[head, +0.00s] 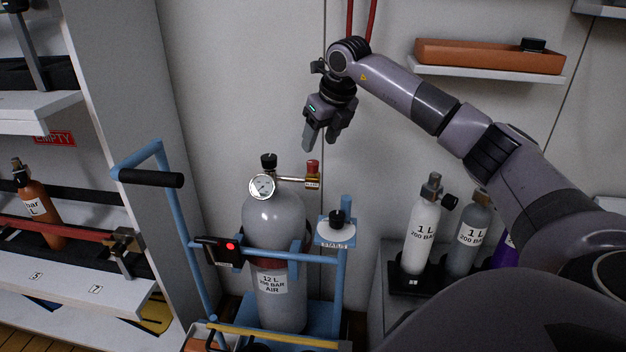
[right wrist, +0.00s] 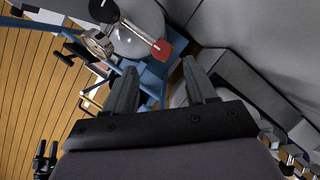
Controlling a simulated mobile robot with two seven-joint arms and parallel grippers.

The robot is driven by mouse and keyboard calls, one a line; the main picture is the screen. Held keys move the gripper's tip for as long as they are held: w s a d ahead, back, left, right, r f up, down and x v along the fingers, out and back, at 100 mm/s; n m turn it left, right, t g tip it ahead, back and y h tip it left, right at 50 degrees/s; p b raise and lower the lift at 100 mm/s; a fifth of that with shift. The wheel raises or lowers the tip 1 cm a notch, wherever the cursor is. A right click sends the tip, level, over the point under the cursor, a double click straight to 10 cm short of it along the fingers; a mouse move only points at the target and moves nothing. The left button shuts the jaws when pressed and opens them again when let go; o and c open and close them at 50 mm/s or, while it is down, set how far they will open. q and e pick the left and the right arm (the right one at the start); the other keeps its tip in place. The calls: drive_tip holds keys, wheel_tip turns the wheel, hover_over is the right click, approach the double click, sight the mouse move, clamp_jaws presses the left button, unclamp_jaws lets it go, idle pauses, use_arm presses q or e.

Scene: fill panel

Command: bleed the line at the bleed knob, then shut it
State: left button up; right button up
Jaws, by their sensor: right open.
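The bleed knob (head: 313,167) is red and sits on a brass fitting with a small label, at the right end of a short pipe. In the right wrist view the red knob (right wrist: 162,50) shows ahead of the fingers. The pipe runs from the gauge (head: 262,187) and black top knob (head: 269,160) on the large grey cylinder (head: 273,225). My right gripper (head: 322,143) is open and empty, pointing down, above the bleed knob and apart from it. In the right wrist view its two fingers (right wrist: 163,88) stand wide apart.
The cylinder stands in a blue trolley (head: 340,270) with a black handle (head: 151,179) and a red-lit box (head: 222,250). A black knob (head: 337,217) sits on a status plate at right. Small bottles (head: 421,235) stand further right. An orange tray (head: 490,56) is on a wall shelf.

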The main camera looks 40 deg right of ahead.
sight(313, 162)
drive_tip(key=shift+b+x, duration=0.95)
drive_tip(key=shift+x, duration=2.55)
drive_tip(key=shift+d, duration=0.1)
clamp_jaws()
